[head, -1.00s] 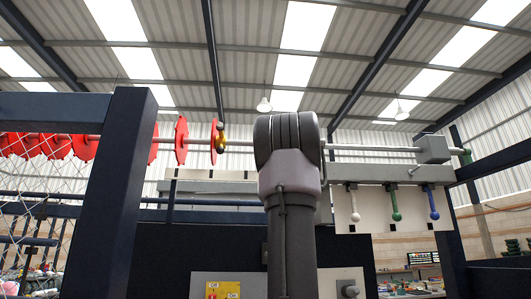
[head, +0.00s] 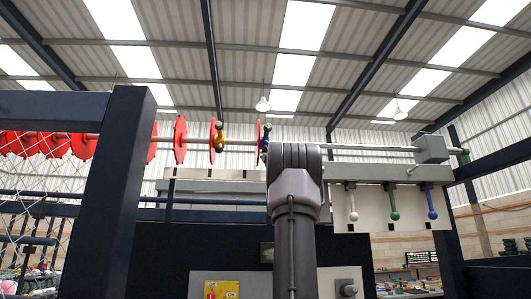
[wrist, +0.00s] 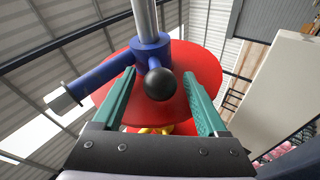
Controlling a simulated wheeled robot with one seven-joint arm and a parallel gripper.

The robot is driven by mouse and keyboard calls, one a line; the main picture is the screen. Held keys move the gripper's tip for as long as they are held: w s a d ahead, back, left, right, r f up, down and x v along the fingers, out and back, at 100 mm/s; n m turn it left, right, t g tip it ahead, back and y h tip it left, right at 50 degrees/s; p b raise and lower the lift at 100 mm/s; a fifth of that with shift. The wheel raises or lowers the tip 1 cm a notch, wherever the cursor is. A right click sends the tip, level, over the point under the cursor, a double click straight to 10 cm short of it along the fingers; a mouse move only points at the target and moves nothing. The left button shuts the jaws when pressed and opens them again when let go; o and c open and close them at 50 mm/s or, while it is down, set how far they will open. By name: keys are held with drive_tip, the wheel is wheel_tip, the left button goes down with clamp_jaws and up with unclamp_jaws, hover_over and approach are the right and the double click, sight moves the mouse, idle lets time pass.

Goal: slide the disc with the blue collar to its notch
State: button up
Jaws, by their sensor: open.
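The disc with the blue collar is a red disc (wrist: 205,70) on a steel rod (wrist: 146,18). Its blue collar (wrist: 150,52) carries a blue side arm with a grey end and a black ball knob (wrist: 158,84). In the head view the disc's edge and collar (head: 265,140) show just above my arm. My gripper (wrist: 159,73) is open, with one green finger on each side of the black knob and the collar's lower part. I cannot tell whether the fingers touch the collar. My arm hides the gripper in the head view, and I cannot make out a notch.
A red disc with a yellow collar (head: 219,138) sits left of the blue one on the rod, with several plain red discs (head: 180,140) farther left. A grey block (head: 431,149) holds the rod's right end. White, green and blue knobbed levers (head: 393,205) hang below. A dark post (head: 110,190) stands left.

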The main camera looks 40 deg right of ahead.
clamp_jaws()
idle(1.4)
